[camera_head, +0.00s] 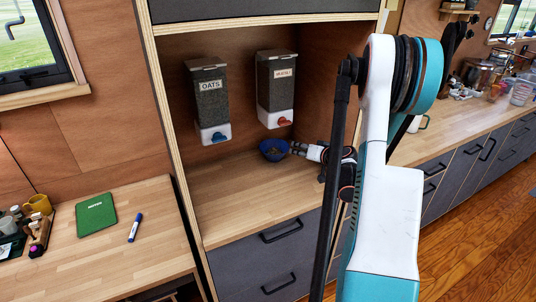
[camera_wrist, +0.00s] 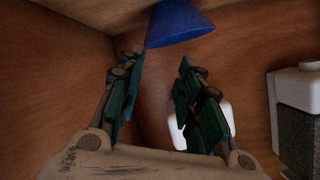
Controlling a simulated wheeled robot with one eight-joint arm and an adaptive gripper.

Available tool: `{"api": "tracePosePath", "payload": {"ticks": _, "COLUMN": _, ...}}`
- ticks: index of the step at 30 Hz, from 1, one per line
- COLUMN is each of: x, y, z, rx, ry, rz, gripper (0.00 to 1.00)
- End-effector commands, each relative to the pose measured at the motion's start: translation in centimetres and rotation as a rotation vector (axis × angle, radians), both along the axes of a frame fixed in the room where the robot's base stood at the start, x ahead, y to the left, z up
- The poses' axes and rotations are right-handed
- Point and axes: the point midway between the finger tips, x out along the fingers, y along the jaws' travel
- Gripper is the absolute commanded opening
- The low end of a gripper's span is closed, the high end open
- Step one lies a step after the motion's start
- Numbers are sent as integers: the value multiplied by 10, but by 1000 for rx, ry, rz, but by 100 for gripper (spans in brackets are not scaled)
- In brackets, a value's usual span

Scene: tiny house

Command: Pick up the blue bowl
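The blue bowl (camera_head: 273,153) stands upright on the wooden counter of the alcove, below the two wall dispensers. Something small and yellowish shows inside it. My gripper (camera_head: 293,148) is at the bowl's right side in the head view, pointing at it. In the wrist view, the blue bowl (camera_wrist: 180,22) is at the top, partly cut off by the frame. My gripper (camera_wrist: 162,56) has its two fingers apart there. The bowl lies just beyond the fingertips, and nothing is held. I cannot tell whether a finger touches the rim.
The oats dispenser (camera_head: 208,100) and a second dispenser (camera_head: 277,88) hang above the counter (camera_head: 245,195). Wooden walls enclose the alcove. The counter in front of the bowl is clear. A green book (camera_head: 96,215) and blue marker (camera_head: 135,228) lie on the left desk.

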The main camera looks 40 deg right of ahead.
Motion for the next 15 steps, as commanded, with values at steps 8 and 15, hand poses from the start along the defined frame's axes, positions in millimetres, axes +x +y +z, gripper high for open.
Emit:
{"api": "tracePosePath", "payload": {"ticks": 8, "x": -3, "y": -23, "z": -11, "rx": 0, "ry": -37, "rz": -26, "gripper": 33}}
{"api": "tracePosePath", "payload": {"ticks": 15, "x": 35, "y": -29, "z": -25, "rx": -1, "ry": -36, "rz": -24, "gripper": 33}}
